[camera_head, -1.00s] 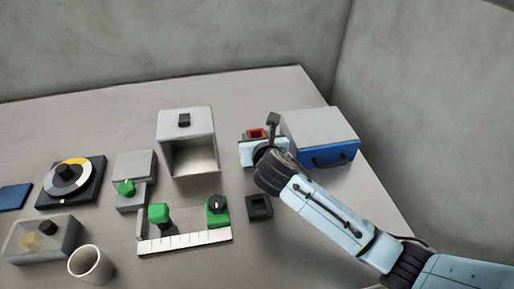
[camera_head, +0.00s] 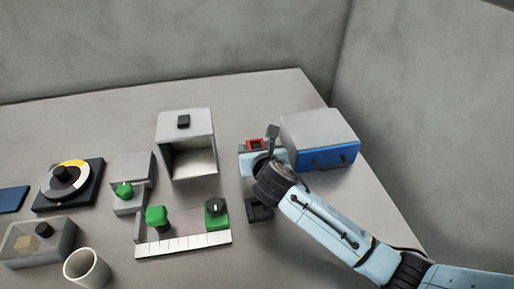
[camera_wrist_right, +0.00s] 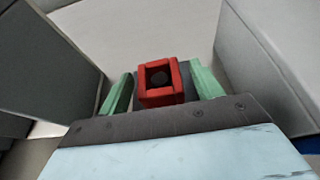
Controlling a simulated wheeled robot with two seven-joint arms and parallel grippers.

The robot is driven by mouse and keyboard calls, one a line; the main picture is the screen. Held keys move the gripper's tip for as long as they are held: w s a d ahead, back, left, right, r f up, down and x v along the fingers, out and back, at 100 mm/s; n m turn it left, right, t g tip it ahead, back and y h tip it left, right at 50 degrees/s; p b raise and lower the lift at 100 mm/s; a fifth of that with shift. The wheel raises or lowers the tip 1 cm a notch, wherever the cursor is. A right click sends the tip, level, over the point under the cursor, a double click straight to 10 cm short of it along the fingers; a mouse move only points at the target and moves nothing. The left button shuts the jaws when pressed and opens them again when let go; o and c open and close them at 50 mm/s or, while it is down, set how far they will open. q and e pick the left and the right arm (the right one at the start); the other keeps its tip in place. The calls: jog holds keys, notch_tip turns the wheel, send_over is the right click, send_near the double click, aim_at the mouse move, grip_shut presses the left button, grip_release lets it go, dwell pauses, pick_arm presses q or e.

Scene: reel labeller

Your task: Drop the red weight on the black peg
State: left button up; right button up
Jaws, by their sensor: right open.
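The red weight (camera_head: 254,144) is a small square block with a square hole, partly behind my right gripper (camera_head: 257,148) in the head view. In the right wrist view, the red weight (camera_wrist_right: 161,92) lies between the green fingers of my right gripper (camera_wrist_right: 163,82). The fingers are open, with a gap on each side of the weight. A dark round shape, which looks like the top of the black peg (camera_wrist_right: 160,78), shows inside the weight's hole. The peg's lower part and base are hidden. My left gripper is not in view.
A blue-fronted grey box (camera_head: 320,140) stands close right of the gripper, and a white open-fronted box (camera_head: 186,141) stands to its left. A dark square block (camera_head: 259,209) lies below the wrist. Green-knobbed fixtures and a cup (camera_head: 87,268) are farther left.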

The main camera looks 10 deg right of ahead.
jog(key=shift+r, duration=0.15)
jog(key=p+v, duration=0.3)
jog(key=v, duration=0.8)
jog(key=shift+s+r, duration=0.1)
jog(key=shift+r, duration=0.05)
jog(key=shift+s+r, duration=0.1)
jog(key=shift+s, duration=0.25)
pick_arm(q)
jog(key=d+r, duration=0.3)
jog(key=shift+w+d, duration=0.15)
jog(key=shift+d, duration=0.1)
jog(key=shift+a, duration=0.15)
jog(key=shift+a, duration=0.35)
